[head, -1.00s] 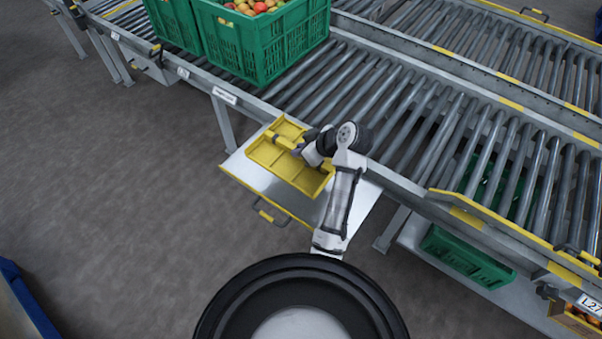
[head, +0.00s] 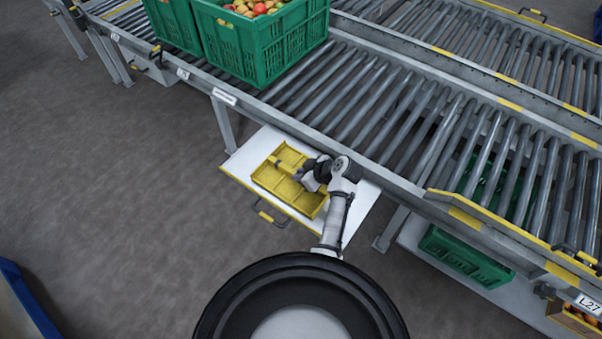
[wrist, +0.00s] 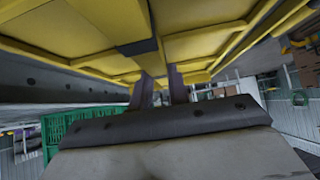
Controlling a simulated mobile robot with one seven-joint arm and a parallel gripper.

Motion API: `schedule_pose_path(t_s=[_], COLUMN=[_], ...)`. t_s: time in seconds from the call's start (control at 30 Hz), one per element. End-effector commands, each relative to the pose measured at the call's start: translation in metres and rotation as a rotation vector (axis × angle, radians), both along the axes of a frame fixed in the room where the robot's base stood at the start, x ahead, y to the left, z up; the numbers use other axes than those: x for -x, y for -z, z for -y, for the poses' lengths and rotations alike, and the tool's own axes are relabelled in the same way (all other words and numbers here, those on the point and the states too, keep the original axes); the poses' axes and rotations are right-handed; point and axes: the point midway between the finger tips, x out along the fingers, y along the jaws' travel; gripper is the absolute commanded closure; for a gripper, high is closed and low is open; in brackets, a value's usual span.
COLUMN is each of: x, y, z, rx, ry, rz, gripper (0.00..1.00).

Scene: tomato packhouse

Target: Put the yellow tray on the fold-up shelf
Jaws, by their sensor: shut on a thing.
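The yellow tray (head: 268,180) is a shallow compartmented tray. In the head view it is over the fold-up shelf (head: 240,160), a pale flat panel with a yellow front edge, beside the conveyor. My gripper (head: 299,175) is at the tray's right side, shut on it. In the wrist view the tray (wrist: 70,55) fills the top, with the two fingers (wrist: 160,90) at a part of it. The tray looks level and within the shelf's outline. I cannot tell whether its underside touches the shelf.
The roller conveyor (head: 350,90) runs along the shelf's far side, with green crates (head: 262,45) of tomatoes on it. A green crate (head: 465,258) sits under the conveyor at right. Bare shelf shows left of the tray. The floor (head: 110,200) at left is clear.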

Motion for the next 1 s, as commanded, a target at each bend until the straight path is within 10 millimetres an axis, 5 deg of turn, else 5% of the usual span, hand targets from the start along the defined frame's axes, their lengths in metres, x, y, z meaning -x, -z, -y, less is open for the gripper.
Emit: schedule_pose_path(t_s=[0.13,0.17,0.3,0.7,1.0], x=[0.000,0.000,0.000,0.002,0.027], y=[0.004,0.002,0.002,-0.005,-0.047], z=[0.000,0.000,0.000,0.004,0.039], rx=[0.000,0.000,0.000,0.000,0.001], ry=[0.000,0.000,0.000,0.002,0.004], rz=[0.000,0.000,0.000,0.002,0.005], gripper=[1.00,0.79,0.61,0.61,0.61])
